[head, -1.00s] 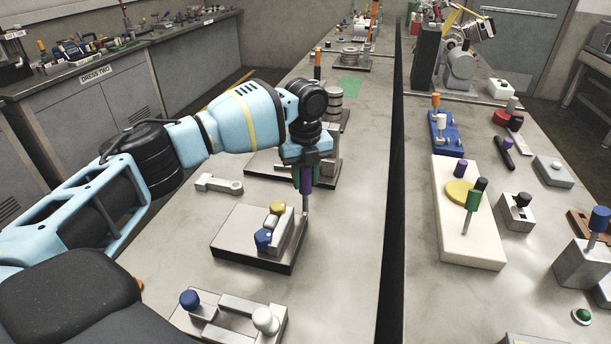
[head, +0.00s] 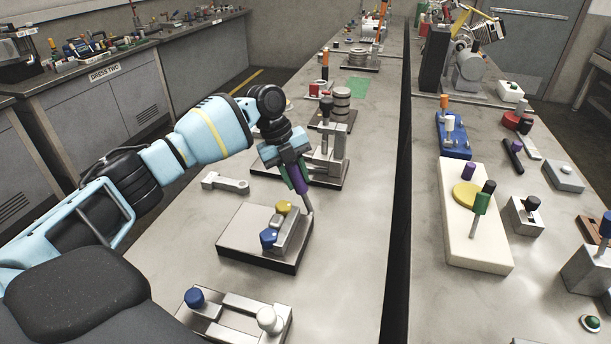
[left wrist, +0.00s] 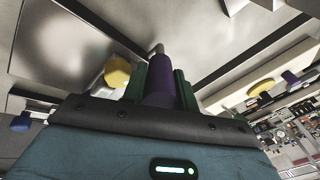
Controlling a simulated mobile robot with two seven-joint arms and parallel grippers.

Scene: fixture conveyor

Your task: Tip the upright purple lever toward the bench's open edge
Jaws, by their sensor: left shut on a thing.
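The purple lever (head: 299,181) rises from the right side of a low fixture (head: 245,241) on the near bench. It leans, its purple grip up and left of its grey metal shaft. My left gripper (head: 296,177) is shut around the purple grip from above, with the arm coming in from the left. In the left wrist view the purple grip (left wrist: 158,82) sits between the two green fingers, and the shaft shows beyond it. The gripper hides part of the grip in the head view. My right gripper is not in view.
The same fixture carries a yellow knob (head: 284,206) and a blue knob (head: 268,238). A grey link (head: 224,182) lies to its left. A metal fixture (head: 328,160) stands close behind the gripper. Bare bench lies to the right, up to a dark gap (head: 396,200).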

